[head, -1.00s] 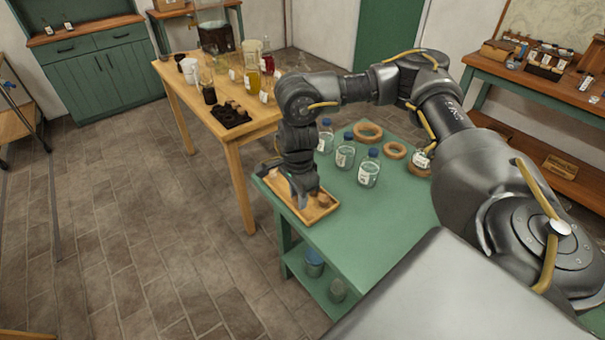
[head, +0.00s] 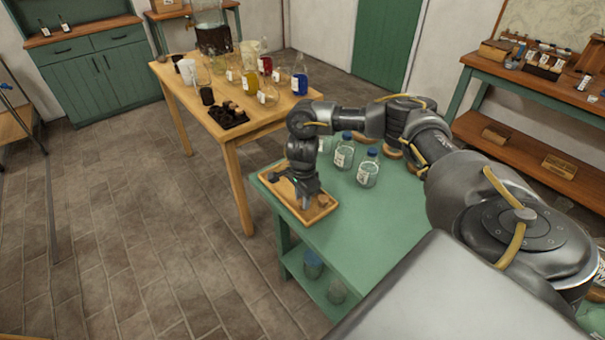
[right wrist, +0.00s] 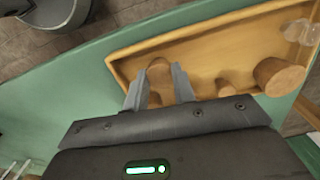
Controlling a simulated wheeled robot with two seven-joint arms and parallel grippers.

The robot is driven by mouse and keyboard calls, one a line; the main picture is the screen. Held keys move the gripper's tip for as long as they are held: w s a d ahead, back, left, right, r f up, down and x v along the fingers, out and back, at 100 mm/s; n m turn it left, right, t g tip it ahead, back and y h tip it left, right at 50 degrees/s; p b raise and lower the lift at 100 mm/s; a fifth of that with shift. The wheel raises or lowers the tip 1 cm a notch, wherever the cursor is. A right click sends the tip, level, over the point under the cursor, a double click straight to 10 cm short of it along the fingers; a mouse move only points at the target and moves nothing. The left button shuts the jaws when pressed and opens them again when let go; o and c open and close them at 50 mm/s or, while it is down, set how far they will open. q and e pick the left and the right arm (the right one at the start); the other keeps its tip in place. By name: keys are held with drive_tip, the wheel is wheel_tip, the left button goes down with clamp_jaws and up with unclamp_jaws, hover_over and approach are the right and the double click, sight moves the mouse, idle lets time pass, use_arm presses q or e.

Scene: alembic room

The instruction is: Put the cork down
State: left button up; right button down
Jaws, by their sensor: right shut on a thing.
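My right gripper (right wrist: 159,82) is shut on a cork (right wrist: 158,67), which shows between its fingertips in the right wrist view. The fingers point down over a shallow wooden tray (right wrist: 123,57). In the head view my right gripper (head: 304,204) is low over the same tray (head: 311,220) at the near left corner of the green table. I cannot tell whether the held cork touches the tray floor. A larger cork (right wrist: 280,77) and a small cork (right wrist: 224,87) stand in the tray, right of the gripper. My left gripper is out of view.
Blue-capped glass jars (head: 368,172) stand on the green table (head: 350,225) right of the tray. A clear glass piece (right wrist: 300,31) is at the tray's far right end. A wooden table (head: 233,137) with bottles stands behind. The green table's front is clear.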

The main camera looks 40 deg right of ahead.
drive_tip(key=shift+f+b, duration=0.3)
drive_tip(key=c, duration=1.2)
unclamp_jaws()
drive_tip(key=shift+r, duration=0.1)
drive_tip(key=shift+o, duration=0.2)
drive_tip(key=shift+r+p, duration=0.25)
drive_tip(key=shift+p, duration=0.1)
wheel_tip(320, 180, up, 12)
drive_tip(key=p, duration=0.1)
drive_tip(key=shift+f, duration=0.1)
